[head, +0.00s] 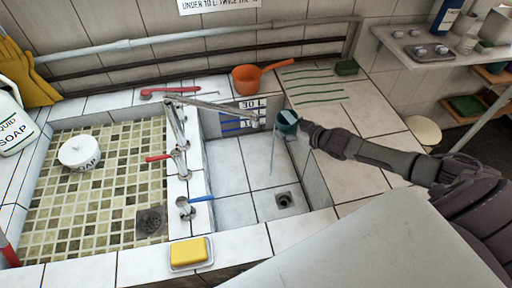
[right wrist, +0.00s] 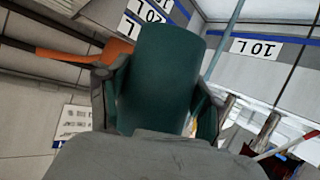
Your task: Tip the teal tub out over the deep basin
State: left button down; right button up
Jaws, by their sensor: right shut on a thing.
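The teal tub (head: 287,122) is held over the right-hand edge of the deep basin (head: 230,180), tilted toward the left. A thin bluish stream (head: 273,152) falls from its mouth into the white-tiled basin, left of the drain (head: 284,200). In the right wrist view the tub (right wrist: 165,75) fills the middle, and the stream shows beside it (right wrist: 227,42). My right gripper (head: 298,126) is shut on the tub; its fingers also show on both sides of it in the right wrist view (right wrist: 155,102). The tub's inside is hidden. My left gripper is not in view.
A metal spout (head: 212,105) reaches over the deep basin from the taps on the divider. An orange dipper (head: 247,78) lies behind it. A yellow soap bar (head: 188,252) sits in front. The shallow mosaic basin (head: 110,190) at left holds a white soap pot (head: 80,152).

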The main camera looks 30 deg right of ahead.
jog(key=shift+a+n+h+p, duration=0.35)
jog(key=shift+n+h+p, duration=0.05)
jog(key=shift+p, duration=0.25)
jog(key=shift+a+f+n+h, duration=0.2)
jog(key=shift+f+n+h, duration=0.1)
jog(key=shift+a+f+n+h+b, duration=0.3)
jog(key=shift+f+b, duration=0.1)
jog(key=shift+f, duration=0.25)
jog(key=shift+a+f+n+h+b, duration=0.25)
jog(key=shift+f+b, duration=0.15)
jog(key=shift+f, duration=0.2)
jog(key=n+h+b, duration=0.1)
jog(key=a+n+h+b, duration=0.1)
jog(key=shift+a+f+b, duration=0.1)
jog(key=shift+f+b, duration=0.2)
jog(key=shift+b, duration=0.05)
jog(key=shift+r+n+h, duration=0.25)
jog(key=shift+n+h, duration=0.1)
jog(key=shift+n, duration=0.1)
jog(key=shift+r+b, duration=0.2)
jog(key=shift+b, duration=0.1)
jog(key=shift+a+r+n+h+b, duration=0.1)
jog(key=shift+r+n+h+b, duration=0.5)
jog(key=shift+r+n+h, duration=0.4)
